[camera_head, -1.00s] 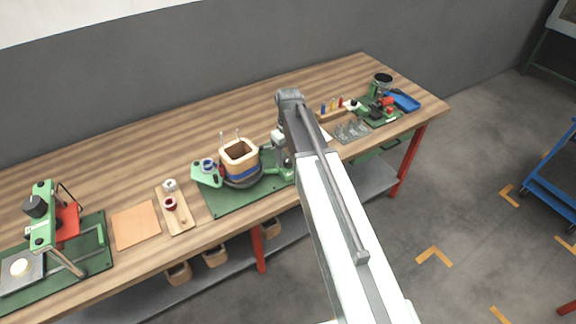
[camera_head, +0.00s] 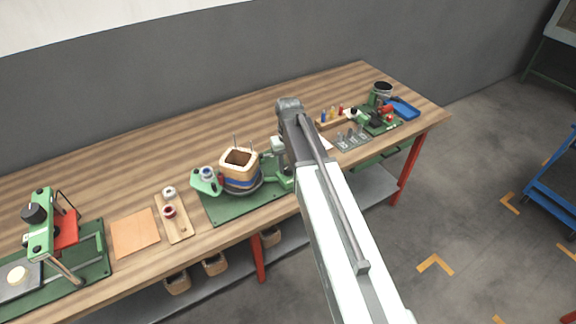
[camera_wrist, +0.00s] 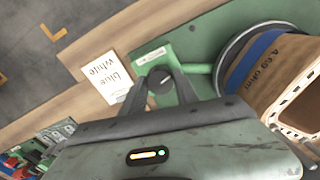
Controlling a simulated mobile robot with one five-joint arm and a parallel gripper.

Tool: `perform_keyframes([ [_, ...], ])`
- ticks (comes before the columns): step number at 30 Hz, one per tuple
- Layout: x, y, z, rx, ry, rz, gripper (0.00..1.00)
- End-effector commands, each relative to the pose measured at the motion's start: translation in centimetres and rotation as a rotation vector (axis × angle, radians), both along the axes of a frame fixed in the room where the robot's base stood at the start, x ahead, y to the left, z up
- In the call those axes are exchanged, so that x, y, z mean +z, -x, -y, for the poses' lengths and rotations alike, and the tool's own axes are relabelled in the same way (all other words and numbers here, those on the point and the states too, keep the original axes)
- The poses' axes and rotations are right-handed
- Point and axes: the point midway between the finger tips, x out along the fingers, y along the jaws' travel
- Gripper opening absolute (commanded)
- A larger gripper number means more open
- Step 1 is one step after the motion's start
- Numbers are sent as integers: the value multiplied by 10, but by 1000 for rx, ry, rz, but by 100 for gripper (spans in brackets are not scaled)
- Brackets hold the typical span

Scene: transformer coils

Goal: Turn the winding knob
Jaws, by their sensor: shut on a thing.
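The coil winder stands on a green base plate (camera_head: 228,208) in the head view. A square wooden coil (camera_head: 240,178) with a blue band sits on its round dark plate. It also shows at the right of the wrist view (camera_wrist: 270,72), marked "4.69 ohm". The winding knob (camera_wrist: 160,82) is a small dark round knob with a light line, beside the winder's green housing (camera_wrist: 182,85). My gripper (camera_wrist: 160,78) is shut on the knob, one finger on each side. In the head view my arm hides the gripper and the knob.
In the head view, a board with small spools (camera_head: 173,228) and an orange sheet (camera_head: 135,235) lie to the left. A blue tray (camera_head: 404,108) is at the far right.

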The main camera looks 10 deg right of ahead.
Motion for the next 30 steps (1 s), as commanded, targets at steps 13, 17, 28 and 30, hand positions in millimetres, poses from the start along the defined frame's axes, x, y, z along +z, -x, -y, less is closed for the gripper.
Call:
perform_keyframes([
  [13,0,0,0,-3,0,0,58],
  [17,0,0,0,-3,0,0,58],
  [28,34,0,0,-2,0,0,58],
  [30,48,0,0,-3,0,0,58],
])
